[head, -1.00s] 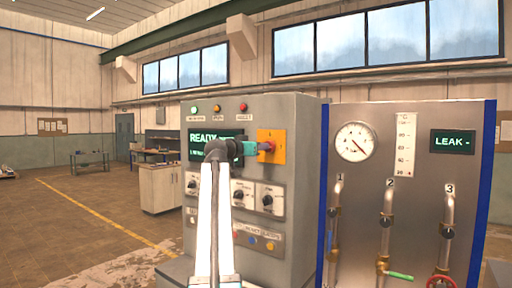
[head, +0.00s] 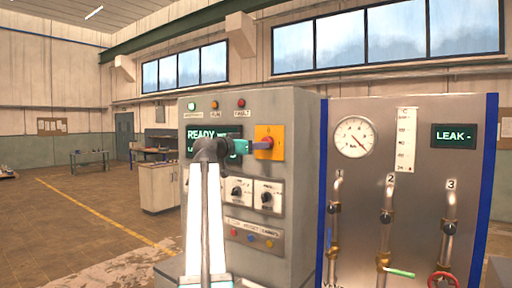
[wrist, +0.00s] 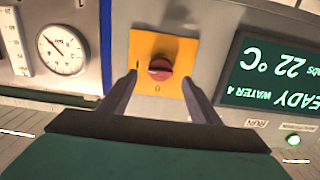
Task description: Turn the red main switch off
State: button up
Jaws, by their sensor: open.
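The red main switch (wrist: 160,69) is a round knob on a yellow plate (wrist: 172,48) in the wrist view, with an "I" mark to its left and a "0" below it. The yellow plate also shows in the head view (head: 275,132), at the upper right of the grey control cabinet. My gripper (wrist: 158,80) is open, with one finger on each side of the knob and a gap to it on both sides. In the head view my gripper (head: 262,145) reaches the front of the plate and partly hides the knob. Finger contact cannot be told.
The cabinet's READY display (head: 205,132) is lit beside the switch. Lamps (head: 192,106) sit above, small dials (head: 266,198) and buttons (head: 251,238) below. A steel panel with a gauge (head: 354,137), pipes and valves (head: 445,280) stands right. Open floor lies left.

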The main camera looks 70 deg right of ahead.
jog(key=b+v, duration=0.2)
jog(key=v, duration=0.8)
jog(key=shift+w+a, duration=0.15)
jog(key=shift+a, duration=0.2)
dwell(1.2)
jog(key=shift+f+b, duration=0.2)
jog(key=shift+b, duration=0.3)
jog(key=shift+a, duration=0.1)
jog(key=b+v, duration=0.3)
jog(key=v, duration=1)
jog(key=shift+a, duration=0.35)
jog(key=shift+w+r, duration=0.1)
jog(key=shift+w, duration=0.05)
